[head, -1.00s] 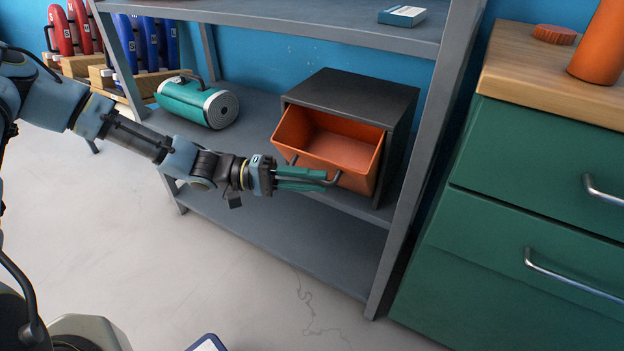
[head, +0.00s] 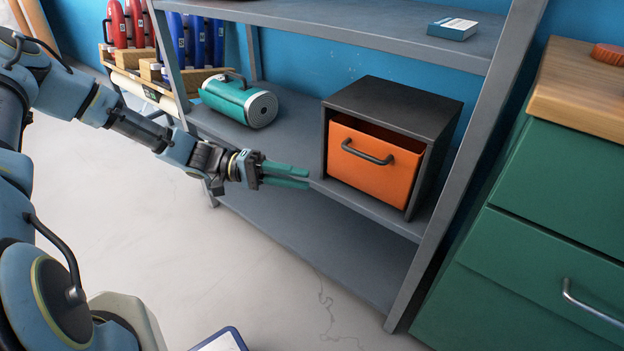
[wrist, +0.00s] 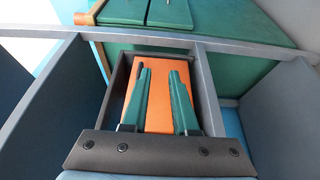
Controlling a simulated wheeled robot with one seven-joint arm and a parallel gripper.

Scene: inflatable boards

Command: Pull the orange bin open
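The orange bin (head: 372,182) sits in its dark grey housing (head: 392,96) on the shelf. Its front is upright and about flush with the housing, with a dark gap above its top edge. A dark bar handle (head: 367,153) is on its front. My gripper (head: 308,178) is to the left of the bin, clear of the handle. In the wrist view its two green fingers (wrist: 163,72) stand apart with nothing held, and the orange bin (wrist: 158,112) shows behind and between them.
A grey shelf unit (head: 345,35) surrounds the housing, with an upright post close on its right. A teal cylinder (head: 238,102) lies to the left on the same shelf. A green drawer cabinet (head: 520,260) stands at the right. The floor in front is mostly clear.

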